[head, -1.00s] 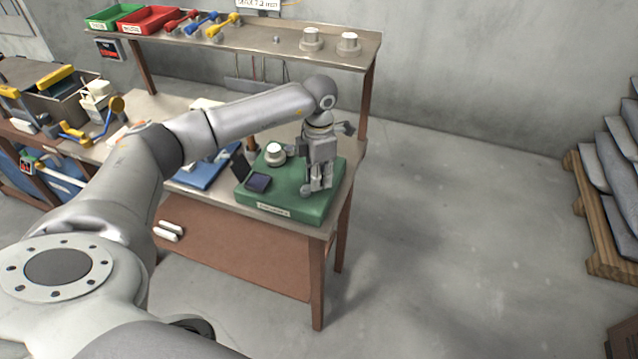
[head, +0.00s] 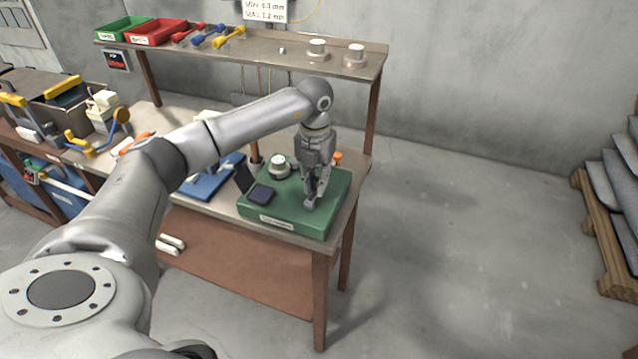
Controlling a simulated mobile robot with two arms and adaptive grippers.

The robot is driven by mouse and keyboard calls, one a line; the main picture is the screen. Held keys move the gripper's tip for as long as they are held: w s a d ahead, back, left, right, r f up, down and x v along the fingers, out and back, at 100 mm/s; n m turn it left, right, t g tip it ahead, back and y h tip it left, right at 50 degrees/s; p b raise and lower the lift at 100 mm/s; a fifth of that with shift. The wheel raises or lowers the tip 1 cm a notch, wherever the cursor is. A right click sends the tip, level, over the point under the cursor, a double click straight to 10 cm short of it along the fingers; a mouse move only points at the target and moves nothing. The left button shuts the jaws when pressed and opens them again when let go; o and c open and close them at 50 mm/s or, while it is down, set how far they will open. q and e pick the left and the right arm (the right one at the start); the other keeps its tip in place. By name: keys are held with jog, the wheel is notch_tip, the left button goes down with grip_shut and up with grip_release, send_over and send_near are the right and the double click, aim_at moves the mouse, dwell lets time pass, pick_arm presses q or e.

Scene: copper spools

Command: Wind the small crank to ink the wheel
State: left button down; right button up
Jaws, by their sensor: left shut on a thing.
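The green base (head: 285,222) stands on the near right end of the workbench. My left gripper (head: 311,201) points down over its right half, shut on a small part low on the base. I take this part for the small crank; the fingers hide most of it. A pale round wheel-like piece (head: 279,164) sits on the base to the left of the gripper. In front of it is a dark pad (head: 261,193) with its lid raised. An orange knob (head: 338,158) shows just behind the gripper's right side. My right gripper is not in view.
A blue tray (head: 208,182) lies left of the green base. The raised shelf (head: 270,52) behind holds green and red bins, coloured handles and two pale spools. Open floor lies to the right, up to a pallet (head: 607,225) with stacked grey sheets.

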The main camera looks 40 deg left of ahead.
pick_arm(q)
jog(key=n, duration=0.2)
jog(key=a+n, duration=0.1)
jog(key=n, duration=0.2)
jog(key=shift+s+a+r+n, duration=0.15)
jog(key=shift+s+a+n, duration=0.05)
jog(key=shift+a+n, duration=0.1)
dwell(0.4)
jog(key=c, duration=1.3)
grip_release()
notch_tip(320, 180, up, 12)
jog(key=shift+s+f, duration=0.1)
